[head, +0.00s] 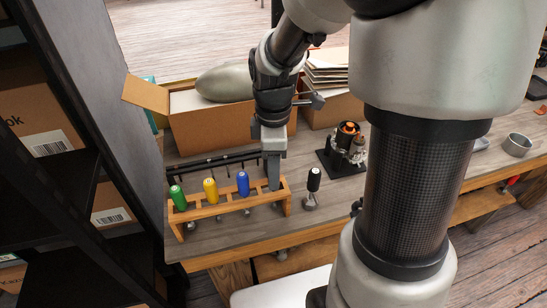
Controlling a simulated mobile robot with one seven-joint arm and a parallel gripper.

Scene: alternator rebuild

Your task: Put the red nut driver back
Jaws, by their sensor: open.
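A wooden rack (237,202) stands on the bench at the left, holding a green-handled driver (178,197), a yellow-handled one (211,190) and a blue-handled one (243,183), all upright. My gripper (273,184) points down at the right part of the rack, just right of the blue driver. It is open; its fingers overlap the rack in this view, and I cannot tell whether they touch it. No red nut driver is clearly visible. A small red object (511,181) shows at the bench's front edge, far right, too small to identify.
An alternator-like assembly (346,145) sits on a black base farther back. Open cardboard boxes (212,128) stand behind. A metal bowl (517,145) is at the right. My arm hides part of the bench.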

